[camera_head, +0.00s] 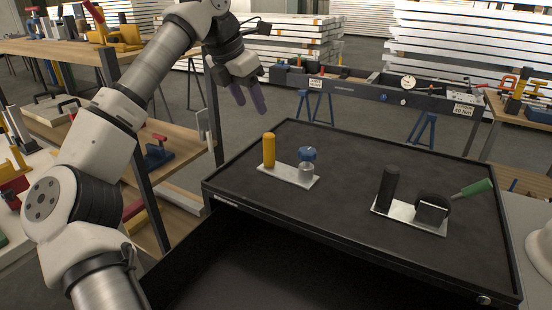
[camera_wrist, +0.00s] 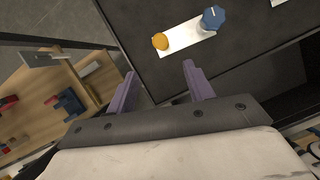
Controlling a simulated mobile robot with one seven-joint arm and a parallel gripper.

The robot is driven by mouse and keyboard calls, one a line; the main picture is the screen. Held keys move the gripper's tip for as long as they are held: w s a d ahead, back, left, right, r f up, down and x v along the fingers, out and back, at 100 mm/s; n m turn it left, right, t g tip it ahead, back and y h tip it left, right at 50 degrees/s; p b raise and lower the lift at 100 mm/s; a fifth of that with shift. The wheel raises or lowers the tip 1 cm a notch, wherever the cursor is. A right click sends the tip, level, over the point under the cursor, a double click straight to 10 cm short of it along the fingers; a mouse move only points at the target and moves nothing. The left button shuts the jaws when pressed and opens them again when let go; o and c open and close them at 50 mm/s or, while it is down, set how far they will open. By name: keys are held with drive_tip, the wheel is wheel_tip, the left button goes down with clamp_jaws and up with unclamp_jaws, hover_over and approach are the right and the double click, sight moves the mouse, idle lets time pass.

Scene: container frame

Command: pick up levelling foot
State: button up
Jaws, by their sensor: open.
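My gripper (camera_head: 248,97) is open and empty, raised above and behind the left side of a dark tray-like table top (camera_head: 350,150). Its two purple fingers also show in the wrist view (camera_wrist: 159,72). On the top, a small white plate (camera_head: 282,175) carries an upright yellow cylinder (camera_head: 268,150) and a blue-topped metal piece (camera_head: 307,160). I cannot tell for certain which piece is the levelling foot. Nothing lies between the fingers.
The table top has a raised rim (camera_head: 300,236), and its middle and back are clear. A wooden shelf rack (camera_head: 160,160) with tools stands close on the left. A dark frame on blue trestles (camera_head: 365,88) stands behind. White stacked beams (camera_head: 470,40) stand farther back.

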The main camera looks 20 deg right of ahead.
sight(267, 135)
drive_tip(key=x, duration=0.8)
drive_tip(key=shift+s+d, duration=0.1)
drive_tip(key=shift+s, duration=0.05)
drive_tip(key=shift+p+x, duration=0.75)
drive_tip(key=shift+x, duration=2)
drive_tip(key=shift+d, duration=0.2)
drive_tip(key=shift+c, duration=0.2)
drive_tip(key=shift+r, duration=0.1)
clamp_jaws()
